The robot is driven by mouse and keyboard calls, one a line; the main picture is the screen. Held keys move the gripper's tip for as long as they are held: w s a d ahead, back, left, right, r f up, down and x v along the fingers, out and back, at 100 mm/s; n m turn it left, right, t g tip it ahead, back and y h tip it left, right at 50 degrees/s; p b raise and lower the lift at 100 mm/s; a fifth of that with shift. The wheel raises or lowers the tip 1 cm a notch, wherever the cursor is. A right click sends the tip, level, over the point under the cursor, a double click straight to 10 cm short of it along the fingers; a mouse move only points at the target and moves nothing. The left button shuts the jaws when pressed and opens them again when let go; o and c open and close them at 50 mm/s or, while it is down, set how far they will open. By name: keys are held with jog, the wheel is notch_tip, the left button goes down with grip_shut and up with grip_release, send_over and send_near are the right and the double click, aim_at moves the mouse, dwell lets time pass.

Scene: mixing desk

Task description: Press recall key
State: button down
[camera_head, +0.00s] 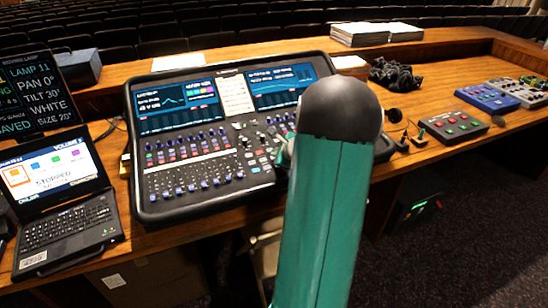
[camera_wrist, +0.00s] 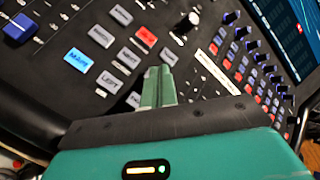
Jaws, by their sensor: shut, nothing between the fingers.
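The mixing desk (camera_head: 205,186) stands on the wooden table, with keys, knobs and two screens. In the wrist view a group of keys shows: a blue key (camera_wrist: 78,59), a red key (camera_wrist: 146,36) and several grey keys, one of them (camera_wrist: 109,82) near the blue key. I cannot read for sure which key is the recall key. My gripper (camera_wrist: 160,73) is shut and empty, its green fingers over the key group. Its tips lie close to a grey key (camera_wrist: 168,56); touching or apart I cannot tell. In the head view my arm hides most of the gripper.
A black knob (camera_wrist: 186,24) rises beyond the fingertips, and rows of blue knobs (camera_wrist: 245,62) lie to the right. A laptop (camera_head: 65,190) stands left of the desk.

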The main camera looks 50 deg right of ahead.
dwell(0.5)
jog(key=shift+s+r, duration=0.1)
jog(key=shift+r, duration=0.55)
jog(key=shift+s+a+r, duration=0.1)
jog(key=shift+s+r, duration=0.05)
jog(key=shift+r, duration=1.1)
jog(key=shift+s+a+r, duration=0.1)
jog(key=shift+r, duration=1.15)
